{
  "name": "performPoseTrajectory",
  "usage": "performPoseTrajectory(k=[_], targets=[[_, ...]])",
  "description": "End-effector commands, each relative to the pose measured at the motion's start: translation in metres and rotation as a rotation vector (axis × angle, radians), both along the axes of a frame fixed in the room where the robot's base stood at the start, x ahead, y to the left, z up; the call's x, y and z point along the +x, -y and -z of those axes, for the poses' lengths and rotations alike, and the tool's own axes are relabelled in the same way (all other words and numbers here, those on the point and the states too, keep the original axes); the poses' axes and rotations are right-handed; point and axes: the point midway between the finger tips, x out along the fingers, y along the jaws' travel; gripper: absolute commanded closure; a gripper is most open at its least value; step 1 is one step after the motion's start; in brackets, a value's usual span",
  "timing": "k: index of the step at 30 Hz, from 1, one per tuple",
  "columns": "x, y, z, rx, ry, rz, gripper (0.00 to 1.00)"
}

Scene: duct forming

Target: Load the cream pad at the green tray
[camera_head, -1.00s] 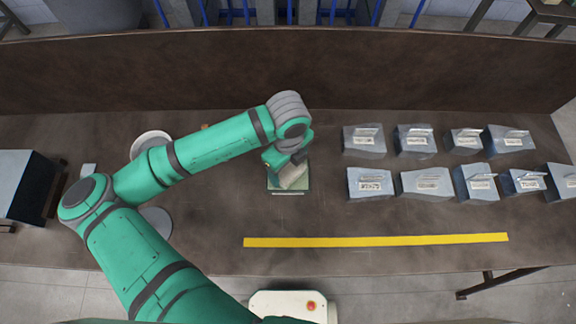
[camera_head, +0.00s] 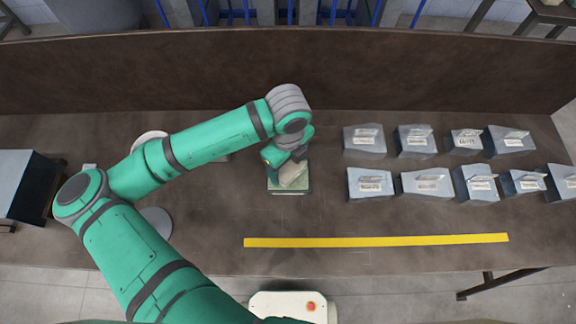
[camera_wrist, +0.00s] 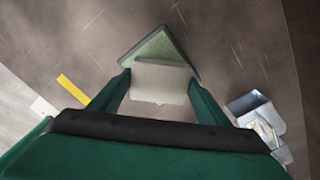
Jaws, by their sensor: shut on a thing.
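The cream pad (camera_wrist: 158,80) is between the two fingers of my gripper (camera_wrist: 158,90) in the wrist view. In the head view the pad (camera_head: 293,175) shows partly under my wrist, over the green tray. The green tray (camera_head: 289,188) is a small pale-green square on the brown table, left of the grey blocks. In the wrist view a corner of the tray (camera_wrist: 156,45) shows beyond the pad, which hides the rest. My gripper (camera_head: 291,166) is shut on the pad. I cannot tell whether the pad touches the tray.
Several grey labelled blocks (camera_head: 369,185) stand in two rows on the right. A yellow strip (camera_head: 376,241) runs along the table's front. Round pale discs (camera_head: 157,221) lie partly behind my arm. A dark box (camera_head: 24,187) stands far left. The table between tray and strip is clear.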

Motion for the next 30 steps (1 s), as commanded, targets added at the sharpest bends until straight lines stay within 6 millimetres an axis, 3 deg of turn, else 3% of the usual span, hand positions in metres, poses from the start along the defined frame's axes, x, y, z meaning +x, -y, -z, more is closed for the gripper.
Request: performPoseTrajectory(k=[19, 30], targets=[[0.001, 0.000, -0.044, 0.001, 0.002, 0.000, 0.48], [0.000, 0.000, -0.049, 0.000, 0.001, 0.000, 0.48]])
